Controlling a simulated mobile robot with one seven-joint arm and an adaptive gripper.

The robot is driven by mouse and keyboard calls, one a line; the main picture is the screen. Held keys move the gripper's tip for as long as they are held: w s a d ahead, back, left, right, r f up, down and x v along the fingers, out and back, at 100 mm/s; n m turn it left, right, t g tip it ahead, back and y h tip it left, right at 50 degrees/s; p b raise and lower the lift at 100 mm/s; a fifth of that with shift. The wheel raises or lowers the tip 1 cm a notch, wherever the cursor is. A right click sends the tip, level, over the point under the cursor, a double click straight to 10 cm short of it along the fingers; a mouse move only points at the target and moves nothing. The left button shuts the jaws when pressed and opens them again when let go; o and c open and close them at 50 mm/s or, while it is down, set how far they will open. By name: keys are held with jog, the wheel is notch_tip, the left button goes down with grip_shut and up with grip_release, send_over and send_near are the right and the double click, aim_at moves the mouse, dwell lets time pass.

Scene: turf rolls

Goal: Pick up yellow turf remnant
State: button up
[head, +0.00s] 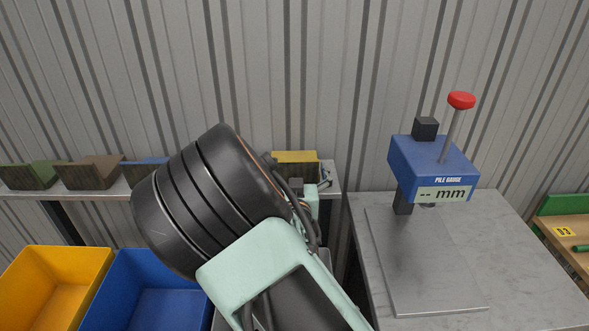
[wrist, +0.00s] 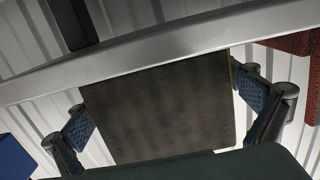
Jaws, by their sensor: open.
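The yellow turf remnant (head: 296,157) sits on the wall shelf in the head view, partly hidden behind my arm. In the wrist view a dark brown, roughly square panel (wrist: 160,108) with a thin yellowish edge on its right fills the middle; it looks like the remnant's backing. My gripper (wrist: 168,108) is open, with one blue-padded finger on either side of the panel. I cannot tell whether either finger touches it. In the head view my fingers are largely hidden behind my wrist.
The shelf (head: 100,192) also holds green (head: 35,174), brown (head: 90,173) and blue (head: 146,172) remnants at left. Yellow (head: 50,285) and blue (head: 160,290) bins stand below. A pile gauge (head: 433,166) stands on the grey table (head: 530,260) at right. A red piece (wrist: 292,44) is at the wrist view's upper right.

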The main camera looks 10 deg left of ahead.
jog(key=shift+c, duration=0.3)
jog(key=c, duration=0.8)
jog(key=shift+r, duration=0.1)
